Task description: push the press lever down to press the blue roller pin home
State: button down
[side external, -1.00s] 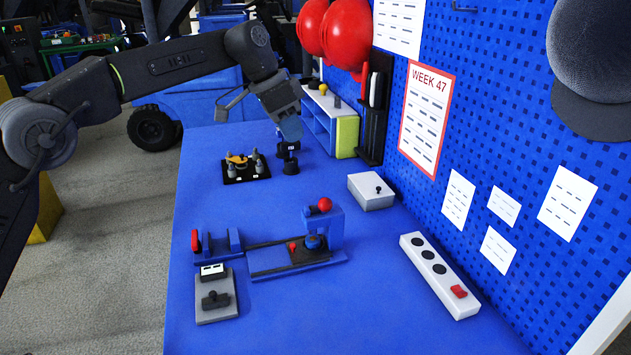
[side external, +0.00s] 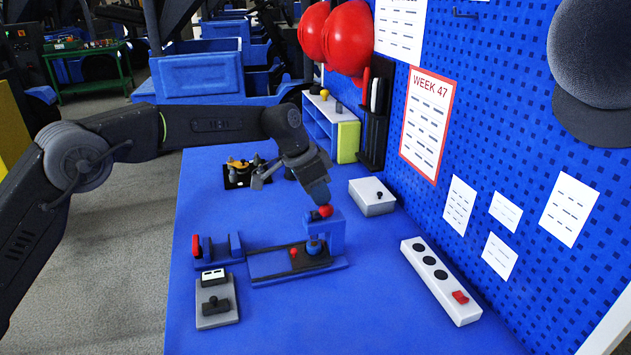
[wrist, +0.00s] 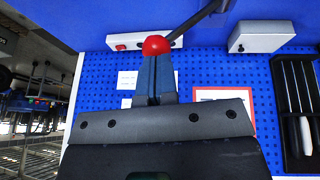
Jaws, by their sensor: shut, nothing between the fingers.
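The press is a blue bracket (side external: 337,235) on a low base on the blue table, with the red ball of its press lever (side external: 326,211) at its top. My gripper (side external: 321,203) is shut and empty, pointing down with its fingertips right at the ball; I cannot tell if they touch it. In the wrist view the red ball (wrist: 156,45) sits at the tips of my shut fingers (wrist: 155,62), and the dark lever rod runs off to the upper right. A blue part that looks like the roller pin (side external: 315,246) stands upright under the bracket; how deep it sits is unclear.
A red knob (side external: 293,252) stands on the press base. A grey switch block (side external: 217,303) lies front left. A white box (side external: 372,196) and a white power strip (side external: 440,281) lie to the right, near the pegboard. A black tray (side external: 240,174) stands behind.

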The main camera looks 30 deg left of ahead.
jog(key=shift+d, duration=0.1)
dwell(0.3)
jog(key=shift+s+d+f+y, duration=0.2)
jog(key=shift+s+f+y, duration=0.05)
jog(key=shift+y, duration=0.05)
jog(key=shift+s+d+f+t, duration=0.1)
jog(key=shift+t, duration=0.2)
jog(key=shift+s+d+f+m+t+y, duration=0.3)
jog(key=shift+s+d+f+t+y, duration=0.1)
jog(key=shift+t+y, duration=0.1)
notch_tip(320, 180, down, 6)
jog(key=s+d+t+y, duration=0.2)
jog(key=shift+s+d+f+m, duration=0.15)
jog(key=shift+m, duration=0.15)
jog(key=shift+f, duration=0.1)
dwell(0.4)
